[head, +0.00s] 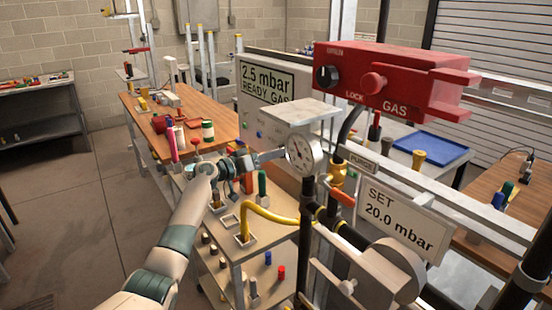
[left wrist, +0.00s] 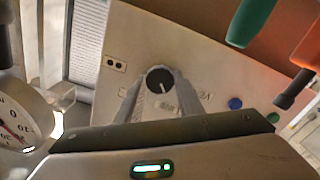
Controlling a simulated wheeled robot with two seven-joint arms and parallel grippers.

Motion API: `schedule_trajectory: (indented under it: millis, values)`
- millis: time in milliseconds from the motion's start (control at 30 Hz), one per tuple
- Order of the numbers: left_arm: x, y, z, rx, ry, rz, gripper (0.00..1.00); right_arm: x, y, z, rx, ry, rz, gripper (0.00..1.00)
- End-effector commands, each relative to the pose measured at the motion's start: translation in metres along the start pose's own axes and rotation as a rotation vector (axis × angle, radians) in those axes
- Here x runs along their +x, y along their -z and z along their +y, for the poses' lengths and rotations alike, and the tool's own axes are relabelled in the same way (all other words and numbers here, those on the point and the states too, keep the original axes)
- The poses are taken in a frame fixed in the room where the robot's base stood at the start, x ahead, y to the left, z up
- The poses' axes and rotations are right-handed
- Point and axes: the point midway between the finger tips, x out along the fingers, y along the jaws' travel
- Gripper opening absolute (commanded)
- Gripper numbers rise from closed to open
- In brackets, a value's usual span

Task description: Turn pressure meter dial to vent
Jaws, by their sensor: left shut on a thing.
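The pressure meter dial is a round black knob (left wrist: 160,78) with a white pointer mark, on a pale panel (left wrist: 200,78) in the left wrist view. My left gripper (left wrist: 161,92) is shut on it, with one grey finger on each side. Lettering beside the knob is partly covered by a finger. In the head view my left gripper (head: 275,156) reaches in from the left beside a round white gauge (head: 303,153); I cannot make out the dial there. My right gripper is not in view.
The gauge (left wrist: 20,122) is close at the left in the wrist view. A red gas box (head: 395,80) and a "SET 20.0 mbar" sign (head: 400,222) stand to the right. Below my arm, a yellow hose (head: 270,214) and small coloured parts crowd the cart.

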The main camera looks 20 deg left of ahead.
Motion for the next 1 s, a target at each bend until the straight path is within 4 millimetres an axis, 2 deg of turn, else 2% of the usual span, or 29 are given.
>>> schedule_trajectory:
  millis: [100, 300, 600, 1000]
  values:
    - [0.000, -0.001, 0.000, -0.100, -0.001, 0.001, 0.11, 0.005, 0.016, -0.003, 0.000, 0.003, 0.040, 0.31]
    - [0.000, 0.000, 0.000, -0.264, 0.000, 0.002, 0.11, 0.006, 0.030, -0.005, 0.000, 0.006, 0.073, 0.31]
    - [0.000, 0.001, -0.001, -0.422, 0.001, 0.001, 0.11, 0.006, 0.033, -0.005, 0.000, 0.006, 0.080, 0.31]
    - [0.000, 0.000, -0.001, -0.463, 0.001, 0.001, 0.11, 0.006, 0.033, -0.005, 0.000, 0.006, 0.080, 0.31]
